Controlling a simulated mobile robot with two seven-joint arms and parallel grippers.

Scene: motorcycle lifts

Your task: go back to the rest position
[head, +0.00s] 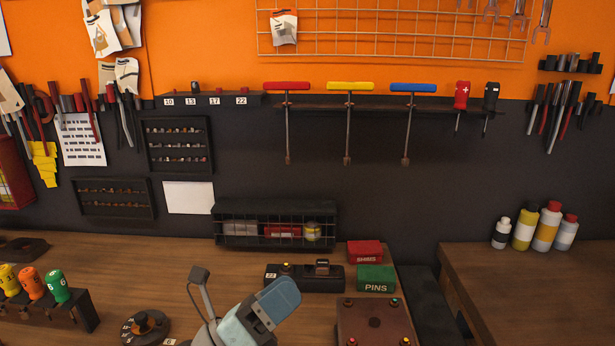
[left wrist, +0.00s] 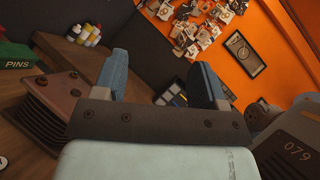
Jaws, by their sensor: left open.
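My left gripper (head: 276,300) shows at the bottom centre of the head view, low over the front of the wooden workbench (head: 120,262). In the left wrist view its two blue-padded fingers (left wrist: 161,78) stand wide apart. Nothing is between them, and the gap faces the dark wall and the orange wall. My right gripper is in neither view.
A brown ribbed block (head: 374,322) stands right of the gripper. Behind are a green PINS box (head: 376,278), a red box (head: 365,252) and a black holder (head: 303,278). Colourful-handled tools (head: 32,285) stand at left. Bottles (head: 546,226) stand on the right bench.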

